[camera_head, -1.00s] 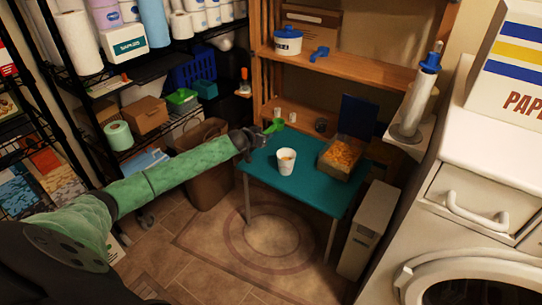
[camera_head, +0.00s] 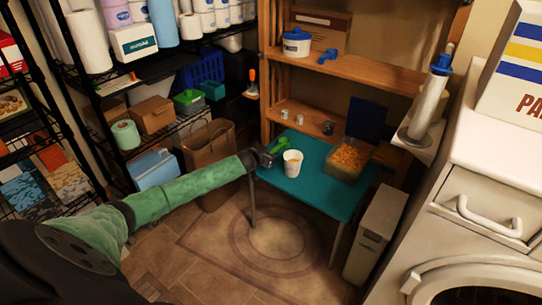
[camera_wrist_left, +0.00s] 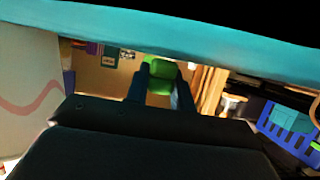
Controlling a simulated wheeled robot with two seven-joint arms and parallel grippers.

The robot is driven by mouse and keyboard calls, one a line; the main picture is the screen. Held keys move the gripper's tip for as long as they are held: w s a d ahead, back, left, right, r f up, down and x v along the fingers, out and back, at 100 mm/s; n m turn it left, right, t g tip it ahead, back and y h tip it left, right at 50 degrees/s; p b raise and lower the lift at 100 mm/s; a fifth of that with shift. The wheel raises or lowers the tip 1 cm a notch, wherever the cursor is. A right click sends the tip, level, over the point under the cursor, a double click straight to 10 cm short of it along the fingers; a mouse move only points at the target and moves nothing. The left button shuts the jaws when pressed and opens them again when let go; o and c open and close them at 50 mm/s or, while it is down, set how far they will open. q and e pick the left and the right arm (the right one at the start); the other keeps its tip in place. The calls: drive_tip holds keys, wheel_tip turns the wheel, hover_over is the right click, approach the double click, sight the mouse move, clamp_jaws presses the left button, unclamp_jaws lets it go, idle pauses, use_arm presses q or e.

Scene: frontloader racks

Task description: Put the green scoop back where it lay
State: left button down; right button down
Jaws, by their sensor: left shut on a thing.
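My left gripper (camera_head: 266,157) is shut on the green scoop (camera_head: 277,146) and holds it over the left part of the teal table (camera_head: 315,195). In the left wrist view the scoop (camera_wrist_left: 160,77) shows between the two fingers. My right gripper is not in view.
A wooden shelf (camera_head: 350,72) behind the table holds a white tub with a blue lid (camera_head: 296,42) and a blue scoop (camera_head: 328,56). A brown bag (camera_head: 208,145) stands left of the table. A white box (camera_head: 376,232) stands at its right. The table's front is clear.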

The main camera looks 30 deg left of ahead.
use_arm(q)
drive_tip(key=shift+f, duration=0.1)
drive_tip(key=shift+f, duration=0.1)
drive_tip(key=c, duration=1.2)
unclamp_jaws()
